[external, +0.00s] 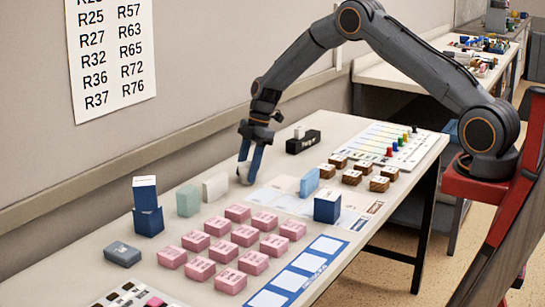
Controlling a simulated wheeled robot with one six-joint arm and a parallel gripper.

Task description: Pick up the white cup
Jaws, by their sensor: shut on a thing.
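My gripper (251,163) is over the far side of the table, pointing down, with its blue fingers close to the tabletop. It is shut on the white cup (248,172), which shows only as a small pale shape between and behind the fingers. The fingers hide much of the cup. I cannot tell whether its base touches the table.
A white block (215,187) and a pale green block (188,200) stand left of my gripper. Several pink blocks (237,213) lie in front. A light blue block (309,182), a dark blue box (327,206), wooden blocks (351,177) and a black holder (303,143) stand to the right.

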